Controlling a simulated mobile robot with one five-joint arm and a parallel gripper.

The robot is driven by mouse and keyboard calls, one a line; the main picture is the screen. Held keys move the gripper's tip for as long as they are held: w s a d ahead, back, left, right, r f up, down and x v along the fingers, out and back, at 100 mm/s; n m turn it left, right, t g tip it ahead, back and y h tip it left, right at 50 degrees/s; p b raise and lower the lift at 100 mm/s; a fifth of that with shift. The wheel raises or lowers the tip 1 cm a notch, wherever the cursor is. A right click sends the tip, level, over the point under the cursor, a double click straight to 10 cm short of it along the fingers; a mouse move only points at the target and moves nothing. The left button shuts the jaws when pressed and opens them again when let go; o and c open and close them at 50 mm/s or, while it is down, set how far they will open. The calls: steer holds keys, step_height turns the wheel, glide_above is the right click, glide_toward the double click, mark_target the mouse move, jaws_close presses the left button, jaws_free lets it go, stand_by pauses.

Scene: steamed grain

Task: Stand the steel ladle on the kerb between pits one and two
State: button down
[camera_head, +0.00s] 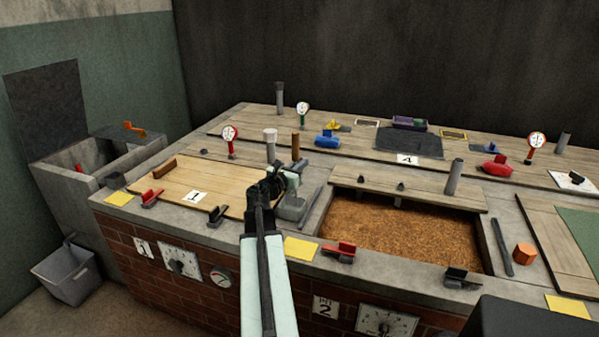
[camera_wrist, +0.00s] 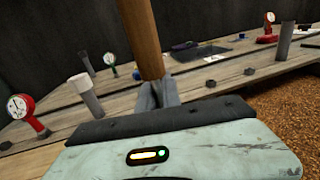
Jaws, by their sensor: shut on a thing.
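My gripper (camera_head: 289,181) is shut on the ladle's brown wooden handle (camera_wrist: 143,40), which rises upright between the fingers in the wrist view. In the head view the handle top (camera_head: 295,145) shows above my gripper, and a grey steel bowl (camera_head: 291,208) shows below it. The bowl is over the concrete kerb (camera_head: 313,176) between the pits; I cannot tell whether it touches. Pit one (camera_head: 180,186) is covered with boards and a "1" card. Pit two (camera_head: 400,225) is partly open, with brown grain inside.
A red-handled clamp (camera_head: 338,249) and a yellow card (camera_head: 300,248) lie on the front kerb. A grey post (camera_head: 270,146) and a red gauge (camera_head: 230,140) stand behind pit one.

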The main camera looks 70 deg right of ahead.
steer(key=c, duration=1.5)
jaws_free()
steer(key=shift+c, duration=0.2)
